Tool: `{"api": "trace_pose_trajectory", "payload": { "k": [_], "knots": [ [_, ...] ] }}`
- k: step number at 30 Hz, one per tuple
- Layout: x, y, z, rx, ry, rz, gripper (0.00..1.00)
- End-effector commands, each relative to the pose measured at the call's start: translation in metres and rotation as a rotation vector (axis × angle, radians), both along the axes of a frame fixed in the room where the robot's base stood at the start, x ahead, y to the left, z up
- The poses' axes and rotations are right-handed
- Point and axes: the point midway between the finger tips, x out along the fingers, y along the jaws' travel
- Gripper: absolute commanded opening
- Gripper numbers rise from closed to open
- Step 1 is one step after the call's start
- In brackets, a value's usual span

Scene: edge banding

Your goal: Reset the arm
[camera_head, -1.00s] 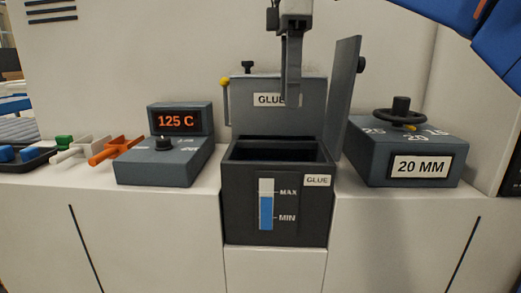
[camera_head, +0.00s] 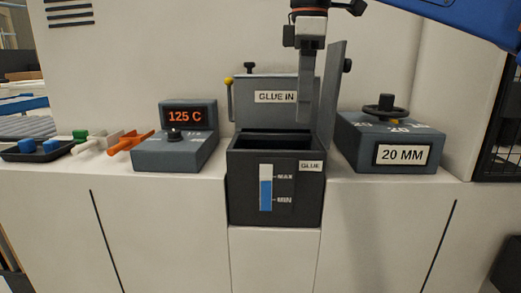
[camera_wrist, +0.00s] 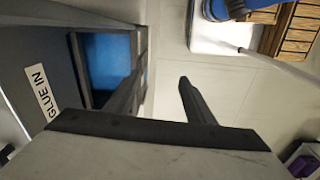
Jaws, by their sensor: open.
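My gripper (camera_wrist: 160,95) is open, with its two fingers apart and nothing between them in the wrist view. In the head view my gripper (camera_head: 304,100) points down above the right part of the glue box (camera_head: 276,190), in front of the box's open side flap (camera_head: 335,95). The box is dark grey, with its top open and a level gauge (camera_head: 266,187) that is blue up to between MIN and MAX. In the wrist view the blue inside (camera_wrist: 105,60) of the box lies left of the fingers. The GLUE IN panel (camera_head: 270,97) stands behind the opening.
A temperature box (camera_head: 175,155) reading 125 C stands left of the glue box. A 20 MM box (camera_head: 390,150) with a black handwheel stands right. Orange (camera_head: 130,140) and white (camera_head: 95,144) clamp-like pieces and a black tray (camera_head: 40,152) lie at the left.

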Motion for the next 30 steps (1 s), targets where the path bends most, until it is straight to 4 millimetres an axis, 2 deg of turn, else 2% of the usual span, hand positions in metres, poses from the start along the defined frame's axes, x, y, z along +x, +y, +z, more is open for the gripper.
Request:
{"api": "trace_pose_trajectory", "payload": {
  "k": [8,14,23,30],
  "knots": [
    [-0.006,-0.034,-0.035,0.027,-0.037,-0.176,0.49],
    [-0.018,-0.070,-0.081,0.061,-0.079,-0.382,0.49],
    [-0.055,-0.135,-0.184,0.139,-0.164,-0.782,0.49],
    [-0.096,-0.177,-0.281,0.216,-0.232,-1.102,0.49]
  ]
}}
